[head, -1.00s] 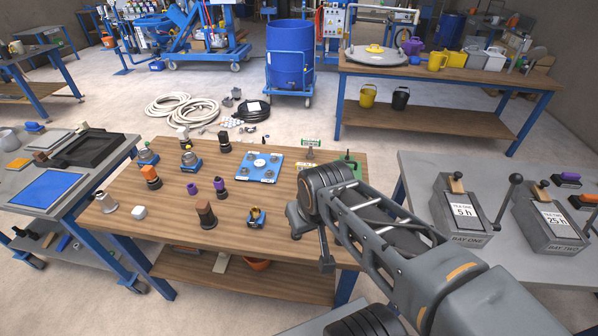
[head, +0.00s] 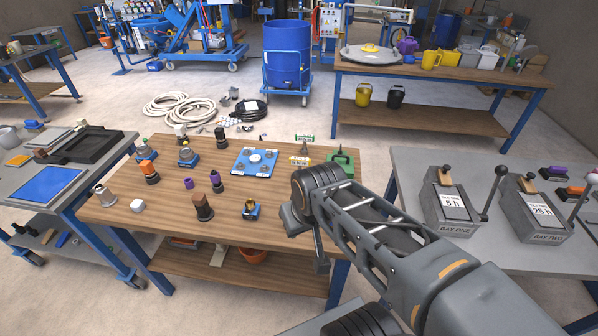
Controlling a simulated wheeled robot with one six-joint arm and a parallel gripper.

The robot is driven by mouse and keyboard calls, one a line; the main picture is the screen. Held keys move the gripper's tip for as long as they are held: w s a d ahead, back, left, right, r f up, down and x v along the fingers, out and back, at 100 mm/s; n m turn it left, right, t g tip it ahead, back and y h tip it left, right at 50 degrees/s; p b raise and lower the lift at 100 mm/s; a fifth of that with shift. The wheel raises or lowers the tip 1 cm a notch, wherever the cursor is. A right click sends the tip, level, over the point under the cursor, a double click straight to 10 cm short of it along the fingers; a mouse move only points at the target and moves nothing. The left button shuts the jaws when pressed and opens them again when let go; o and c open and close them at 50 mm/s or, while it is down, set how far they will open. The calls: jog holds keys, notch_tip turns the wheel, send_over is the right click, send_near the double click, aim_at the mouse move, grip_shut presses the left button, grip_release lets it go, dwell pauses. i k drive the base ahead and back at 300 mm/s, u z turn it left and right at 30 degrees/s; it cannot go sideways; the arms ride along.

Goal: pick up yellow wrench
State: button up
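I cannot make out a yellow wrench in the head view. A small yellow piece (head: 299,161) lies near the back right of the wooden workbench (head: 215,240), too small to identify. My gripper (head: 291,222) is at the end of my arm, above the bench's right part. My arm also hides part of the bench's right end.
The bench holds a blue plate (head: 254,163), a green piece (head: 342,160) and several small fittings. Two lever units, Bay One (head: 451,207) and Bay Two (head: 540,211), stand on a grey table at right. A blue drum (head: 288,55) stands behind.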

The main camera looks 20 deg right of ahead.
aim_at(300, 162)
jog(key=z, duration=0.05)
jog(key=k, duration=1.15)
jog(key=u, duration=0.65)
jog(key=i, duration=0.75)
jog(key=u, duration=0.5)
jog(key=i, duration=0.8)
jog(key=z, duration=0.95)
jog(key=i, duration=0.65)
jog(key=z, duration=0.7)
